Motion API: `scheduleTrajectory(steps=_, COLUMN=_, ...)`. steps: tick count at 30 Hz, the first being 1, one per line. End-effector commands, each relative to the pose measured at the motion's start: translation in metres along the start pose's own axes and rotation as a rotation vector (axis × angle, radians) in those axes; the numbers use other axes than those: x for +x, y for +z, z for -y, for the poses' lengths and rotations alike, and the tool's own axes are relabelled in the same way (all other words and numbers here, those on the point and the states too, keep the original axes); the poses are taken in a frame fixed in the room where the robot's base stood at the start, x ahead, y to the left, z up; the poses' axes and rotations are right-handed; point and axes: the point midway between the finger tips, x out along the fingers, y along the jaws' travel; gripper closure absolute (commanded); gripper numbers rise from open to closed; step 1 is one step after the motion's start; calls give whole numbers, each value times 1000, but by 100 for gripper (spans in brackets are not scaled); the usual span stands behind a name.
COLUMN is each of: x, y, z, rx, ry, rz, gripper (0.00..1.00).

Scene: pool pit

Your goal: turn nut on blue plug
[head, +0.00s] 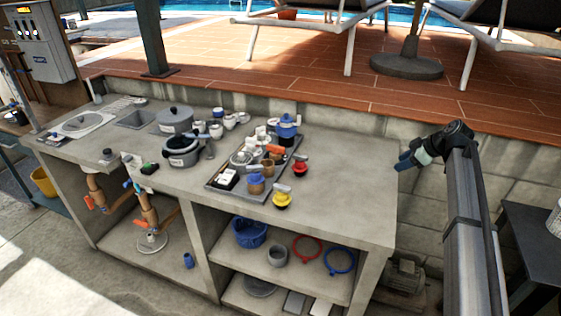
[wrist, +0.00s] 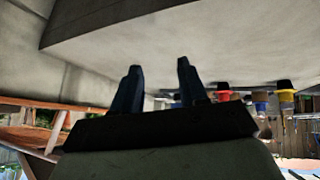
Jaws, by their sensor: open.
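A small item with a blue part and a brown body (head: 256,184) stands at the front of the tray, beside a similar yellow one and a red one. A larger blue-topped item (head: 287,125) stands at the tray's back corner. I cannot tell which is the blue plug, nor make out its nut. My gripper (head: 405,160) is at the right end of the counter, apart from these items. In the wrist view its two dark fingers (wrist: 156,85) are spread and empty. A small, partly hidden blue item (wrist: 260,96) shows at the right there.
The grey tray (head: 222,195) on the concrete counter (head: 345,200) is crowded. The yellow item (head: 282,200) and red item (head: 299,168) stand at its right edge. Pots (head: 182,152) stand further left. The counter's right end is clear. A low wall (head: 375,129) runs behind.

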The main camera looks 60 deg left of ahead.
Motion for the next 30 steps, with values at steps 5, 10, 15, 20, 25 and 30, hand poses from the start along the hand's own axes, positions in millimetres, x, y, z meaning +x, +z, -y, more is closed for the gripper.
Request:
scheduleTrajectory(steps=5, x=23, y=-100, z=40, rx=-132, ry=-124, rz=28, gripper=57)
scheduleTrajectory(steps=10, x=36, y=-185, z=85, rx=-248, ry=-235, rz=61, gripper=57)
scheduleTrajectory(steps=15, x=44, y=-264, z=137, rx=-364, ry=-340, rz=97, gripper=57)
scheduleTrajectory(steps=20, x=44, y=-328, z=187, rx=-462, ry=-425, rz=132, gripper=57)
scheduleTrajectory(steps=25, x=41, y=-371, z=224, rx=-531, ry=-485, rz=160, gripper=57)
scheduleTrajectory(steps=30, x=40, y=-388, z=242, rx=-560, ry=-511, rz=173, gripper=57)
